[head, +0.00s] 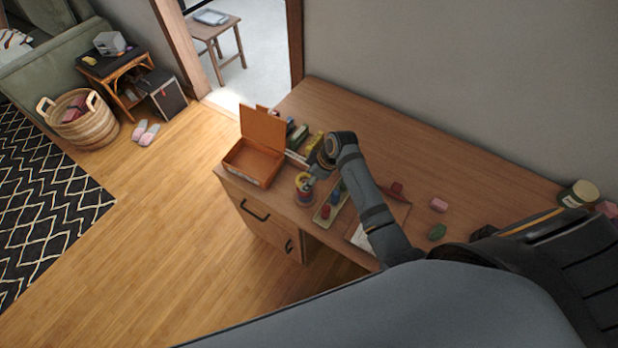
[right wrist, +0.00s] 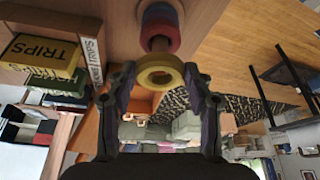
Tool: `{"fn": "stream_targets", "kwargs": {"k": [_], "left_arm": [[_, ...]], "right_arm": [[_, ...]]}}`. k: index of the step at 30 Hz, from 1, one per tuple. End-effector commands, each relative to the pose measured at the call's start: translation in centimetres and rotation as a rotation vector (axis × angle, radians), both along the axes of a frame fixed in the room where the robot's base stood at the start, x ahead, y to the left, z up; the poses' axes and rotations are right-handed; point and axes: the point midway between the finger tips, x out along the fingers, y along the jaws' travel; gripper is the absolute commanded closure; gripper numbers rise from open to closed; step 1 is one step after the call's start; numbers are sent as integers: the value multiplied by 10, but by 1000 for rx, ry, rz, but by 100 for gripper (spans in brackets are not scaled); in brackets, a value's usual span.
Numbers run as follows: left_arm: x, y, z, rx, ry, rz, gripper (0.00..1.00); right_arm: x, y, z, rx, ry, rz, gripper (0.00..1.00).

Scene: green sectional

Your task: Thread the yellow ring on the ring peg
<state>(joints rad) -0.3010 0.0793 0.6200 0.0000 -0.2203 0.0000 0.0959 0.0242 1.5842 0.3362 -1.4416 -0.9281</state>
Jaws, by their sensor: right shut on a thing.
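The yellow ring (right wrist: 160,74) sits between the fingertips of my right gripper (right wrist: 160,84), which is shut on it. The wooden ring peg (right wrist: 159,43) shows just beyond the ring's edge, with a red ring (right wrist: 160,33) and other coloured rings stacked on it. The yellow ring is apart from the red one; I cannot tell whether the peg's tip is inside its hole. In the head view my right gripper (head: 312,172) is over the peg's stack (head: 304,196) near the desk's front edge. My left gripper is not in view.
An open orange-brown box (head: 252,163) and several books (head: 297,137) stand left of the peg on the desk (head: 430,165). A tray with coloured knobs (head: 331,204) lies close on its right.

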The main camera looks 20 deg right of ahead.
Motion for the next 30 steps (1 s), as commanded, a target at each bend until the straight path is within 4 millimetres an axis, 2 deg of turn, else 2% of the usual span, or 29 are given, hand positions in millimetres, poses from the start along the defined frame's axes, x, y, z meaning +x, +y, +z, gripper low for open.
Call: {"fn": "stream_targets", "kwargs": {"k": [10, 19, 29, 30], "left_arm": [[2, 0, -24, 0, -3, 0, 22], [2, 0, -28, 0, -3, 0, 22], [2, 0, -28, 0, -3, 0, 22], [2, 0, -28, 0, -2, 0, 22]], "right_arm": [[0, 0, -20, 0, 0, 0, 65], [0, 0, -33, 0, 0, -1, 65], [0, 0, -35, 0, 0, 0, 65], [0, 0, -35, 0, 0, 0, 45]]}}
